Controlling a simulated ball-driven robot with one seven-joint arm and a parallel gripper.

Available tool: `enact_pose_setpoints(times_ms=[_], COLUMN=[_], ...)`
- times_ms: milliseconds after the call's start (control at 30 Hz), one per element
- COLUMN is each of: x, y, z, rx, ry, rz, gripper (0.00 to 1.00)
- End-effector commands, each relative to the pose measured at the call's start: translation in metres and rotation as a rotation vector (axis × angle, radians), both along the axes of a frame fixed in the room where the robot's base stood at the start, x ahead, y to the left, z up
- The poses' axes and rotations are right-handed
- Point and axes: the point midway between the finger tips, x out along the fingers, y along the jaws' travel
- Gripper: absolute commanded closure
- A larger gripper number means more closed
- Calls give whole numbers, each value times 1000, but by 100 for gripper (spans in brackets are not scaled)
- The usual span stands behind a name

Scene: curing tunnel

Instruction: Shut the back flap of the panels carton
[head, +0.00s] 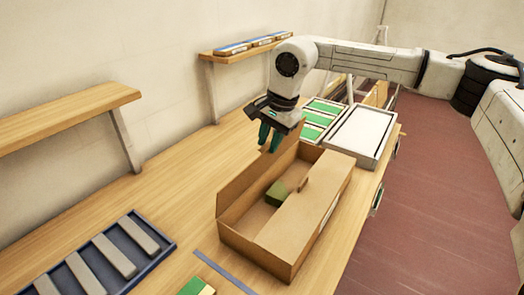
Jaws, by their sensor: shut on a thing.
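The open cardboard panels carton (250,243) stands on the wooden bench in the middle of the head view. Its right-hand flap (305,217) lies flat over the right half of the top. The back flap (245,183), on the wall side, stands up along the left. A dark green block (277,193) shows inside, partly under the right-hand flap. My gripper (269,148) points down with teal fingers at the upper edge of the back flap, toward its far end. It looks shut on that edge; the exact contact is small in view.
A blue tray of grey bars (122,255) lies at the left. A blue strip (222,272) and a green-topped piece (195,287) lie in front of the carton. Beyond it are a green-panel tray (322,116) and a white-topped tray (361,135). Wall shelves (65,118) overhang the bench.

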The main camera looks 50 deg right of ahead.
Motion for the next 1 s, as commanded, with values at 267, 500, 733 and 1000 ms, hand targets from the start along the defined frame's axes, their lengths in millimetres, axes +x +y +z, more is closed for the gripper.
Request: enact_pose_setpoints(times_ms=[267,500,733,1000], x=[-21,-37,-49,-62], y=[-1,-1,-2,-2], z=[-15,-23,-31,-43], rx=[8,13,18,23], ry=[-205,-359,-498,-654], rz=[-2,-3,-3,-2], gripper=[100,100,100,100])
